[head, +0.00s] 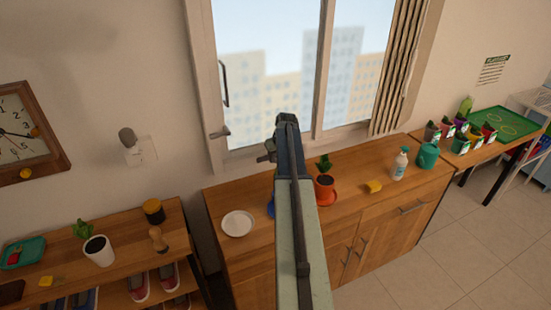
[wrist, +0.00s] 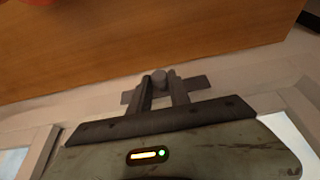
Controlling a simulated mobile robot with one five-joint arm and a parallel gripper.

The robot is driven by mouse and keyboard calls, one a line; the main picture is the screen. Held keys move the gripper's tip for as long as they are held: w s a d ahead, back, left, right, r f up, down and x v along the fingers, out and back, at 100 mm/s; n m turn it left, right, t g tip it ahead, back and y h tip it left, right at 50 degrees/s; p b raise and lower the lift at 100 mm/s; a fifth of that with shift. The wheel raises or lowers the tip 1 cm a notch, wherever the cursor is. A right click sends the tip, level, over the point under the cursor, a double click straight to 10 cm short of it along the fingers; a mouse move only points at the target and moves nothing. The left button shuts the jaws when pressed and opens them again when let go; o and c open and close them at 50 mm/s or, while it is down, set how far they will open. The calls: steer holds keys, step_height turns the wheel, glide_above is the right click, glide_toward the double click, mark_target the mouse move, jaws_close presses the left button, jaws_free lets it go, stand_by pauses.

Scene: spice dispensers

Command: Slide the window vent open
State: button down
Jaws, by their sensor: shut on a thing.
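The window (head: 290,75) stands above the wooden cabinet in the head view. In the wrist view a small grey round knob (wrist: 160,74) sits on a flat dark grey plate (wrist: 198,83) against the pale lower window frame; it looks like the vent's slider. My gripper (wrist: 160,90) is shut on this knob, one finger on each side. In the head view my arm reaches up to the lower window frame, and my gripper (head: 270,152) is partly hidden behind it. How far the vent is open cannot be told.
Below the window, the cabinet top (head: 345,200) holds a white plate (head: 238,223), a potted plant (head: 325,185), a yellow sponge (head: 374,187) and a bottle (head: 399,165). A dark window handle (head: 224,84) is on the left frame. A gathered blind (head: 398,70) hangs right.

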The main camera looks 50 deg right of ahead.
stand_by(0.6)
steer(key=s+d, duration=0.2)
steer(key=d, duration=0.4)
steer(key=shift+s, duration=0.2)
steer(key=c, duration=1.2)
jaws_free()
steer(key=shift+d, duration=0.15)
steer(key=p+v, duration=0.7)
steer(key=v, duration=0.1)
steer(key=shift+f, duration=0.1)
